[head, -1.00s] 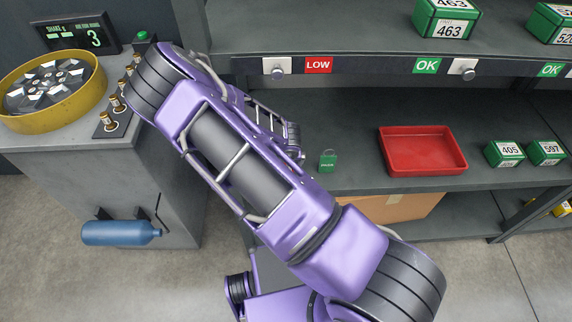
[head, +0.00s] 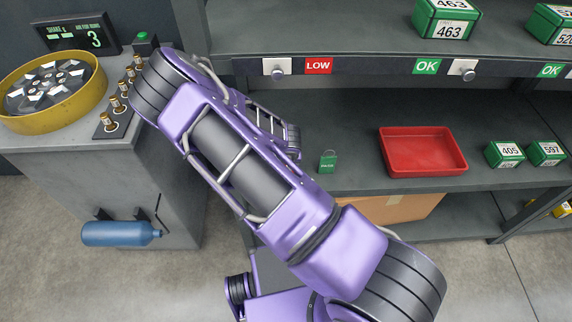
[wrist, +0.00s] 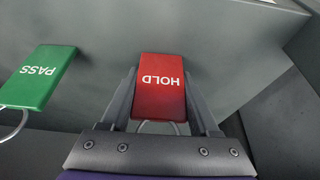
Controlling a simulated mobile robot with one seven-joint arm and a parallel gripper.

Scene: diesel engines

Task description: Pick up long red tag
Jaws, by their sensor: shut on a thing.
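The long red tag (wrist: 160,82) reads "HOLD" and sits between the two fingers of my gripper (wrist: 160,100) in the wrist view. My gripper is shut on it, with a finger along each side. Its wire loop shows below the tag, toward the gripper's palm. The grey surface behind the tag is close; I cannot tell whether the tag touches it. In the head view my purple arm hides the gripper and the red tag.
A green "PASS" tag (wrist: 38,77) is left of the red one; a green tag (head: 328,162) also shows on the shelf in the head view. A red tray (head: 422,151) and small green boxes (head: 505,154) stand further right. A grey machine with a yellow ring (head: 52,88) is at left.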

